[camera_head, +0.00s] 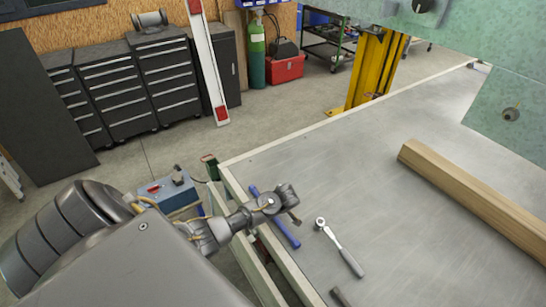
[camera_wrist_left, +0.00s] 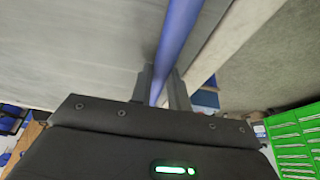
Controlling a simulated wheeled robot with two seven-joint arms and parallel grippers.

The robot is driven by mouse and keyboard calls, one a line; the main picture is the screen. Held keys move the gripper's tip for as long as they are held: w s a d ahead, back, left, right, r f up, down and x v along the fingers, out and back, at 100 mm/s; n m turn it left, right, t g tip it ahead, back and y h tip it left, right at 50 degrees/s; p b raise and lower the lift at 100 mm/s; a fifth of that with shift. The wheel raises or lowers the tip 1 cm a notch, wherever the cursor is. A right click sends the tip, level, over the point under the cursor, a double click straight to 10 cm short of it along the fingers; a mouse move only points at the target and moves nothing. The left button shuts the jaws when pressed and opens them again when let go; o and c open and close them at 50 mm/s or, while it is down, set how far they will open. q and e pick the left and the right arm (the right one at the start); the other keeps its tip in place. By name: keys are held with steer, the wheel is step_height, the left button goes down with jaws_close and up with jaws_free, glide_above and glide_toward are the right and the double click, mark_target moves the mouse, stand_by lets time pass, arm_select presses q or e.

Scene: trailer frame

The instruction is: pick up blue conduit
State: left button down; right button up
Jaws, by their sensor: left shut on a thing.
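The blue conduit (camera_head: 286,233) is a thin blue tube near the left edge of the grey table in the head view. Its middle is hidden behind my left gripper (camera_head: 284,200), and both ends show. In the left wrist view the conduit (camera_wrist_left: 179,38) runs from the top edge down between the two dark fingers of my left gripper (camera_wrist_left: 162,88). The fingers are shut on it. I cannot tell whether the conduit touches the table or is slightly above it. My right gripper is not in view.
A ratchet (camera_head: 340,248) lies on the table (camera_head: 330,180) just right of the conduit. A wooden beam (camera_head: 470,195) lies farther right. A pale rail (camera_head: 262,235) borders the table's left side. Green metal panels (camera_head: 475,40) hang over the upper right.

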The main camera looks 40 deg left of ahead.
arm_select(q)
steer(key=shift+r, duration=0.1)
steer(key=shift+r, duration=0.2)
step_height(320, 180, up, 2)
steer(key=shift+w+r, duration=0.1)
steer(key=s+d+r+b, duration=0.2)
steer(key=s+d+r, duration=0.1)
steer(key=s+r, duration=0.7)
steer(key=s, duration=0.3)
steer(key=shift+s, duration=0.4)
